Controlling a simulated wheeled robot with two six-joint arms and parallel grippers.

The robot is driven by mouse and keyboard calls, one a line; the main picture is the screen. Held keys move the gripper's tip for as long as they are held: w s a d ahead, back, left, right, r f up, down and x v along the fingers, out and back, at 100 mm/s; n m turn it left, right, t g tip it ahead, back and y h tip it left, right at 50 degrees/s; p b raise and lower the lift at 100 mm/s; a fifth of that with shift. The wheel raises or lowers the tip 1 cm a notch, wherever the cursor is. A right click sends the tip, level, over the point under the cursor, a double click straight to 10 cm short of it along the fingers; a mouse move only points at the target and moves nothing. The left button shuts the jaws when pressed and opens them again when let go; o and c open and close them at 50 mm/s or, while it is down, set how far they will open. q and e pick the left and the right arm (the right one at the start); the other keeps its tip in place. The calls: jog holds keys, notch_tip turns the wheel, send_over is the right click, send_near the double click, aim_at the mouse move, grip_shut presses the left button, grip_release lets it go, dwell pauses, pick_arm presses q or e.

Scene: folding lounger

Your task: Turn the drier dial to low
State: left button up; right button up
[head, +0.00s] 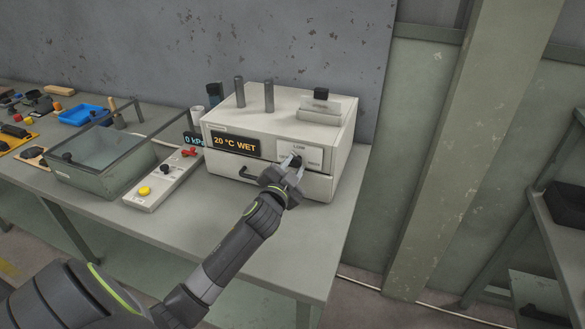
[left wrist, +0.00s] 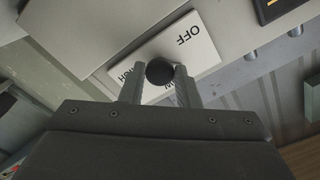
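The drier (head: 222,155) is a cream box on the bench. Its display reads "20 °C WET". The black dial knob (left wrist: 160,71) sits on a white label plate (left wrist: 197,43) marked OFF, LOW and HIGH, partly covered by my fingers. My left gripper (head: 295,164) is at the drier's front, at the dial. In the left wrist view its two fingers (left wrist: 160,80) stand on either side of the knob, apart, with only a thin gap at most; contact is hard to tell. Which way the dial points cannot be made out. My right gripper is not in view.
A drawer handle (head: 250,175) is low on the drier's front. Left of the drier are a control panel (head: 150,203) with a yellow button and a glass-topped box (head: 95,180). Two posts and a block (head: 320,105) stand on the drier. The bench front is clear.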

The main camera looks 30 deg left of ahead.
pick_arm(q)
jog(key=c, duration=0.3)
jog(key=m+p, duration=0.2)
jog(key=shift+r+m, duration=0.1)
jog(key=shift+m, duration=0.3)
jog(key=m+p, duration=0.2)
jog(key=m, duration=0.2)
jog(key=shift+m+p, duration=0.7)
jog(key=shift+m, duration=0.7)
jog(key=o, duration=0.9)
